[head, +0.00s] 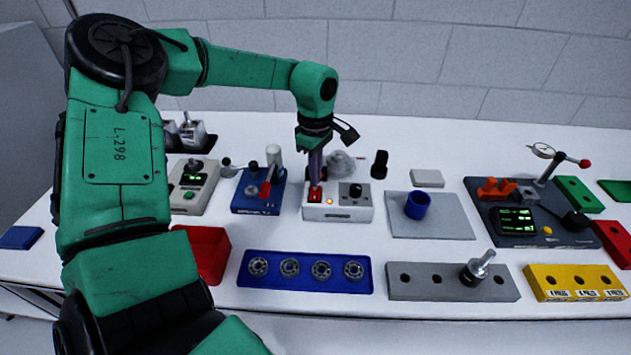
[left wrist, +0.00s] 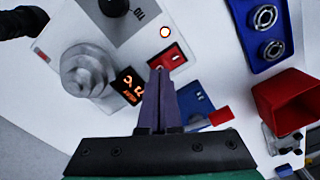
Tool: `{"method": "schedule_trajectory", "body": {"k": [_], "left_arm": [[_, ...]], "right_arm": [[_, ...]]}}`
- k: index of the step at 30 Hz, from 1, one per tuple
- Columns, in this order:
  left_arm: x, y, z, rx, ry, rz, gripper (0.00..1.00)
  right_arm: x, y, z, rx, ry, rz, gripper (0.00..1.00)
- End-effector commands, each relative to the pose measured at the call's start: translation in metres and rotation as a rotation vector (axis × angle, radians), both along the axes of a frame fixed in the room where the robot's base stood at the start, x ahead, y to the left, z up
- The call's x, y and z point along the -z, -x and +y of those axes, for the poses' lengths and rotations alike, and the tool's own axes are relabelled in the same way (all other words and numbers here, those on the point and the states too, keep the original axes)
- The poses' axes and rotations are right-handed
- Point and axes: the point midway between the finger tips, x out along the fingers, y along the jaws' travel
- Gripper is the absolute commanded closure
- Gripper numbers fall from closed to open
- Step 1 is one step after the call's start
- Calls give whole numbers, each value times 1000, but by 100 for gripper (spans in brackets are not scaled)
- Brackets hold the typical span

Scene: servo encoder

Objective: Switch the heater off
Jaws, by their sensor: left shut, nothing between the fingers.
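The heater is a white box (head: 338,214) in the middle of the bench, with a red switch (head: 314,194), a small orange lamp and a black knob (head: 355,190). In the left wrist view the lamp (left wrist: 165,32) glows, and an orange digit display (left wrist: 128,86) is lit. My left gripper (head: 315,180) points down over the heater's left end. Its purple fingers are shut and empty. In the left wrist view the fingertips (left wrist: 160,72) are right at the edge of the red switch (left wrist: 168,59); I cannot tell whether they touch. My right gripper is not in view.
A blue fixture with a red lever (head: 262,192) stands close left of the heater. A grey stepped metal part (left wrist: 88,70) stands beside the display. A grey plate (head: 445,224) with a blue ring lies right. A blue bearing tray (head: 305,283) and red bin (head: 205,255) are in front.

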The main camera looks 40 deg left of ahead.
Motion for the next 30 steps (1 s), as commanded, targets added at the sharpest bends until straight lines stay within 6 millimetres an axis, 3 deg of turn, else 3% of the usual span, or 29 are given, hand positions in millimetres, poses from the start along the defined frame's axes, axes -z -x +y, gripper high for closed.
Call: {"method": "schedule_trajectory", "body": {"k": [30], "left_arm": [[12,0,0,0,0,0,100]], "right_arm": [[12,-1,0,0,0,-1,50]]}}
